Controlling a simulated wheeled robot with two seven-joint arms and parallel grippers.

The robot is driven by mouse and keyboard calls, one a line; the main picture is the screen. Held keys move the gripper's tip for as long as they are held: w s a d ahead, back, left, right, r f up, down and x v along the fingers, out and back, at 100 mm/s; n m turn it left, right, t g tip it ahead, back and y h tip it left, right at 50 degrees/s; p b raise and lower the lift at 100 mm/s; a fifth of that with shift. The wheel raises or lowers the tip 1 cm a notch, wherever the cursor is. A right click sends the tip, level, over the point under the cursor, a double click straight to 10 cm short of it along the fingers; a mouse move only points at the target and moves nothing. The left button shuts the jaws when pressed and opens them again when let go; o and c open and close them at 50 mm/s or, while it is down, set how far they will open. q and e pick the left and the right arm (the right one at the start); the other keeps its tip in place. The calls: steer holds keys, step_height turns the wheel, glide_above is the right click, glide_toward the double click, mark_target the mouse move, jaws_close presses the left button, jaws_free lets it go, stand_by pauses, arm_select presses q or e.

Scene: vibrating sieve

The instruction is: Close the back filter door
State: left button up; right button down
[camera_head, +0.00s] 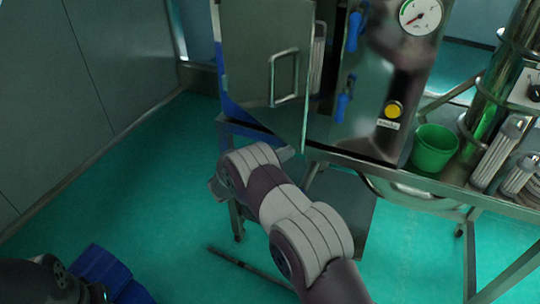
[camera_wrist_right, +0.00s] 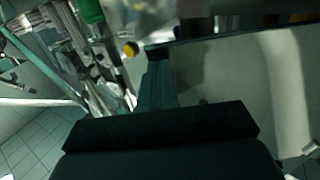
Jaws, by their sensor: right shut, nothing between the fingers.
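The filter door (camera_head: 262,65) is a grey metal panel with a bar handle (camera_head: 285,78). It stands open, swung out to the left of the metal cabinet (camera_head: 365,120). My right arm reaches up from the bottom in the head view, and its wrist end is just below the door; the fingers are hidden there. In the right wrist view my right gripper (camera_wrist_right: 158,60) is shut and empty, its fingers pointing up beside a broad pale metal surface (camera_wrist_right: 235,75). I cannot tell whether they touch it.
The cabinet front has blue latches (camera_head: 343,100), a gauge (camera_head: 421,14) and a yellow button (camera_head: 393,109). A green bucket (camera_head: 433,148) stands on the metal stand to the right. Green floor (camera_head: 150,190) is clear on the left, up to a grey wall.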

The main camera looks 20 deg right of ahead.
steer(key=shift+x, duration=0.75)
steer(key=shift+w, duration=0.15)
